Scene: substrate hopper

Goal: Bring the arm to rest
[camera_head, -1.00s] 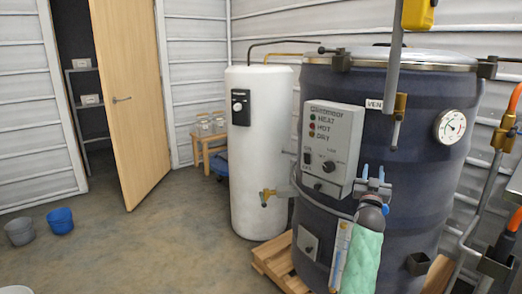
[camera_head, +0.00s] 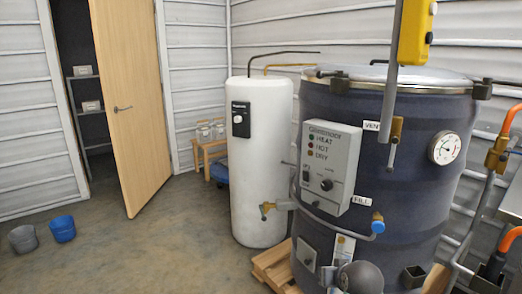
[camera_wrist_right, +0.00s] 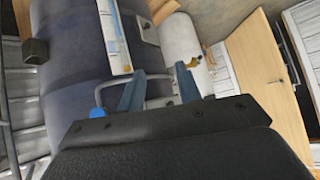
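My right gripper (camera_wrist_right: 158,80) shows in the right wrist view with its two blue-grey fingers apart and nothing between them. In the head view a dark grey round part of my right arm shows at the bottom edge, in front of the lower part of the dark blue drum (camera_head: 410,200); the fingers are mostly cut off there. My left gripper is not in view.
The drum carries a grey control box (camera_head: 328,170), a dial (camera_head: 444,148) and a blue-capped fill pipe (camera_head: 378,224). A white tank (camera_head: 262,180) stands left of it. Two buckets (camera_head: 62,228) sit at the far left by the open door (camera_head: 130,100). The floor between is clear.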

